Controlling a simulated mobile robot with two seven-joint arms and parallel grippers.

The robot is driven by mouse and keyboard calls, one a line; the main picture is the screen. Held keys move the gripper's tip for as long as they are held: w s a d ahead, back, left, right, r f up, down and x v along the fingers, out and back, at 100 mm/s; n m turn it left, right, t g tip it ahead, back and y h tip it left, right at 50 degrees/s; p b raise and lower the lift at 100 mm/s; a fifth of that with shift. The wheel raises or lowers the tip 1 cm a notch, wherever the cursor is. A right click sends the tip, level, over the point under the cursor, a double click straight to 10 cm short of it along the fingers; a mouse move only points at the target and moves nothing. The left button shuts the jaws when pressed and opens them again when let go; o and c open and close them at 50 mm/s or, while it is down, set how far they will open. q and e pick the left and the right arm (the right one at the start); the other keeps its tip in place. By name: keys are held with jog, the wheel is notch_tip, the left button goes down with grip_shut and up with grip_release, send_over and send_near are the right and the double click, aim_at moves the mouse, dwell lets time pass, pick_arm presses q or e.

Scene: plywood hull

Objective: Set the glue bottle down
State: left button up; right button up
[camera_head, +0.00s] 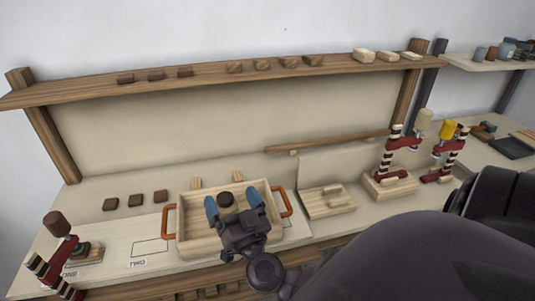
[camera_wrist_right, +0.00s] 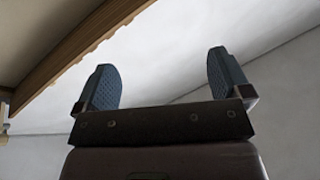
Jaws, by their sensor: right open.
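My right gripper (camera_head: 234,203) is open, its two blue fingers spread over the wooden tray with orange handles (camera_head: 197,246). A small round thing with a dark brown top (camera_head: 227,198) shows between the fingers in the head view. It may be the glue bottle, but its lower part is hidden and I cannot tell for sure. In the right wrist view the open gripper (camera_wrist_right: 163,85) has nothing between its fingers, only pale wall and ceiling beyond. My left gripper is not in view.
A lettered pale mat (camera_head: 112,251) with an outlined rectangle lies left of the tray. Red clamps stand at the far left (camera_head: 63,250) and right (camera_head: 402,143). A smaller wooden tray (camera_head: 318,211) stands to the right. A long shelf (camera_head: 210,77) with small blocks runs above.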

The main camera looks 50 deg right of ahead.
jog(key=s+a+f+n+g+y, duration=0.35)
jog(key=f+n+y, duration=0.5)
jog(key=f, duration=0.35)
jog(key=s+d+f+g+h, duration=0.2)
jog(key=s+f+g, duration=0.4)
jog(key=f, duration=0.6)
jog(key=shift+s+d+m, duration=0.45)
jog(key=shift+s+d, duration=0.05)
jog(key=shift+s, duration=0.4)
